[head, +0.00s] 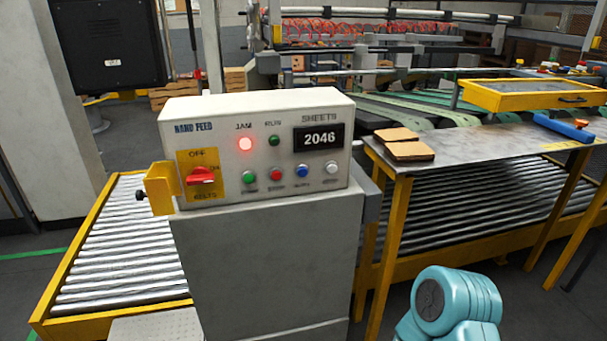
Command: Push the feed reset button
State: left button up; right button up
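A white control box headed "HAND FEED" (255,107) stands on a grey pedestal (275,265) near the middle of the head view. A row of small push buttons runs along its lower front: green (249,177), red (276,175), blue (303,172) and white (330,169). Their labels are too blurred to read surely. The JAM lamp (246,143) glows red, and the RUN lamp (274,140) is dark green. The SHEETS display (319,138) reads 2046. Neither of my grippers shows; a teal link of my arm is at the lower right, apart from the box.
A red rotary switch (201,176) sits on a yellow plate at the box's left. Roller conveyors (120,240) lie on both sides. At right, a metal table (470,150) holds brown sheets (408,150) and a blue tool (563,126). The box's front is unobstructed.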

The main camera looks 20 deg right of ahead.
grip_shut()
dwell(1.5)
